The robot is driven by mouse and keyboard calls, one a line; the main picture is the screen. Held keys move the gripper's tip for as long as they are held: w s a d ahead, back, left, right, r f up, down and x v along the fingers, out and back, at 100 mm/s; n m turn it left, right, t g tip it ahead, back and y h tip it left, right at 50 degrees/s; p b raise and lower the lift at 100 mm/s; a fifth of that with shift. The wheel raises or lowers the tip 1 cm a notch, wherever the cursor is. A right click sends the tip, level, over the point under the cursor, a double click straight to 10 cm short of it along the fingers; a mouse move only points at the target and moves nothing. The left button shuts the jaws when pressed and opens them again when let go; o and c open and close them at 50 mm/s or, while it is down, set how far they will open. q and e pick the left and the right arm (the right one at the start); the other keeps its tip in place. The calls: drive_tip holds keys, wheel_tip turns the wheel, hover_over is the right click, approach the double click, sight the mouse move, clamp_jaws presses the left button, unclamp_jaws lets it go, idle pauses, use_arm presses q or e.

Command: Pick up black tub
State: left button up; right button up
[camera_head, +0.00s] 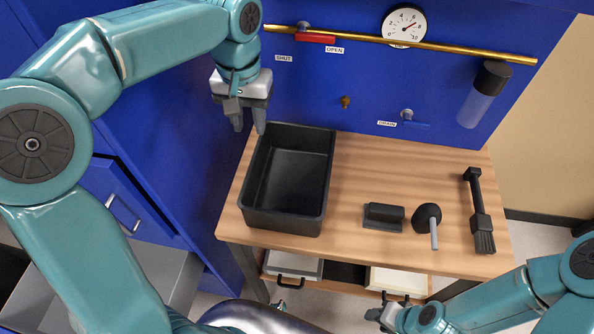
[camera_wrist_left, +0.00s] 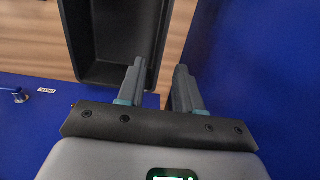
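The black tub (camera_head: 288,218) is an open, empty rectangular bin on the left part of the wooden bench. My left gripper (camera_head: 246,122) is above the tub's far left corner with its two fingers apart. In the left wrist view the open left gripper (camera_wrist_left: 160,85) has the tub's side wall (camera_wrist_left: 152,45) between the lines of its fingers, with nothing visibly clamped. Whether a finger touches the tub cannot be told. My right gripper (camera_head: 385,316) is low at the bench's front, near the drawers, small and partly hidden by its arm.
On the wooden bench (camera_head: 345,165) lie a black block tool (camera_head: 383,216), a round-headed tool (camera_head: 427,216) and a brush (camera_head: 481,225). A blue panel with a brass pipe (camera_head: 375,41), gauge (camera_head: 404,25) and hanging bottle (camera_head: 484,94) stands behind. Blue cabinet at left.

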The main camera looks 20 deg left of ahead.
use_arm(q)
approach(256, 171)
drive_tip(key=f, duration=0.3)
drive_tip(key=w+f, duration=0.1)
drive_tip(key=f, duration=0.1)
drive_tip(key=shift+w+a+f, duration=0.1)
drive_tip(key=shift+a+f, duration=0.15)
drive_tip(key=shift+f, duration=0.05)
wheel_tip(256, 171, down, 5)
drive_tip(key=shift+f, duration=0.2)
drive_tip(key=shift+s+r, duration=0.15)
drive_tip(key=shift+s, duration=0.2)
drive_tip(key=shift+w, duration=0.1)
clamp_jaws()
